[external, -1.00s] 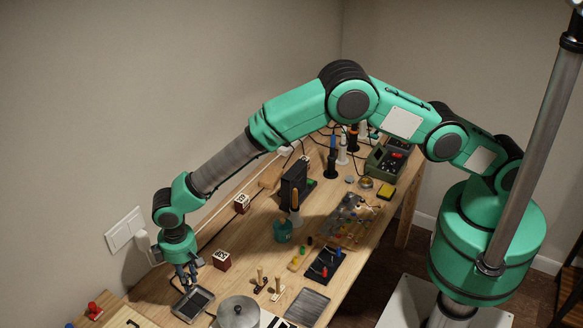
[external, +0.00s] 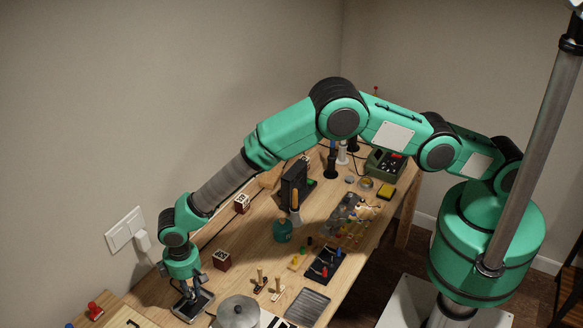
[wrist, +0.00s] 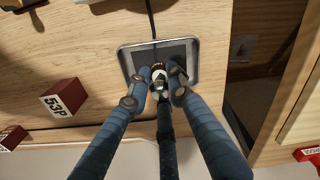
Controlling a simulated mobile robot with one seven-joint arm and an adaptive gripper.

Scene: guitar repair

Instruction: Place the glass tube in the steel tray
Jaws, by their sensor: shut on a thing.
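A steel tray (wrist: 126,64) with a bright rim and dark floor lies below my gripper (wrist: 160,76) in the wrist view. In the external view the tray (external: 206,303) is at the near left of the bench, partly covered by my gripper (external: 190,296). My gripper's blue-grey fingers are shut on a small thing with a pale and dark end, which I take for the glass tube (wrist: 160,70). The fingers hide most of it. It shows over the tray area, but I cannot tell whether it touches the floor.
A dark red box (external: 222,260) stands beyond the tray; it shows left of it in the wrist view (wrist: 63,97). A lidded metal pot (external: 238,313) is close to the right. A black cord (wrist: 152,20) runs toward the tray.

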